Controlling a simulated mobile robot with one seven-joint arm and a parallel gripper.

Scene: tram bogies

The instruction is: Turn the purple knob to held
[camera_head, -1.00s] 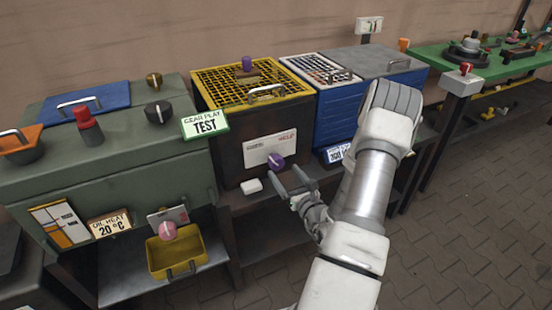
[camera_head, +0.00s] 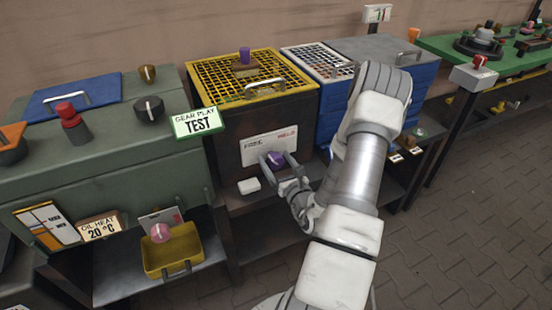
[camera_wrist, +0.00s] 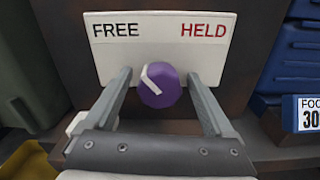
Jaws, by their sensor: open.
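The purple knob (camera_wrist: 160,86) sits on a white plate (camera_wrist: 215,60) on the front of the dark cabinet. The plate reads FREE on the left and HELD on the right. The knob's white mark slants up to the left, towards FREE. In the head view the knob (camera_head: 275,159) shows just by the fingertips. My gripper (camera_wrist: 160,84) is open, with one finger on each side of the knob. A gap shows between the knob and each finger. I cannot tell how far the fingertips reach along the knob.
A small white block (camera_head: 249,186) is below the plate to the left. A yellow bin (camera_head: 172,255) is lower left.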

